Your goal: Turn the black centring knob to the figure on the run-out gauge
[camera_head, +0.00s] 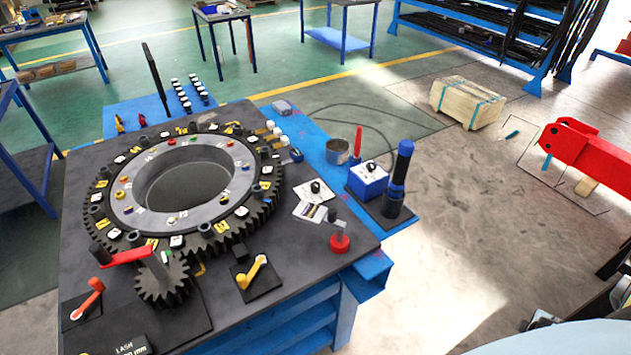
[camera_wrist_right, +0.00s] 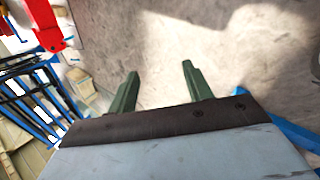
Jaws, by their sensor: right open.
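Two black knobs show in the head view. One black knob (camera_head: 316,187) sits on a small white dial plate near the right side of the grey table, and another black knob (camera_head: 371,166) sits on top of a blue box with a white face. I cannot tell which is the centring knob. The run-out gauge is not clearly identifiable; a dark panel (camera_head: 122,347) at the front left edge reads "LASH" and "mm", its figure cut off. My right gripper (camera_wrist_right: 160,80) is open and empty in the right wrist view, above bare floor. My left gripper is not in view.
A large geared ring (camera_head: 250,213) fills the table, with a small pinion (camera_head: 163,282) and red crank in front.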

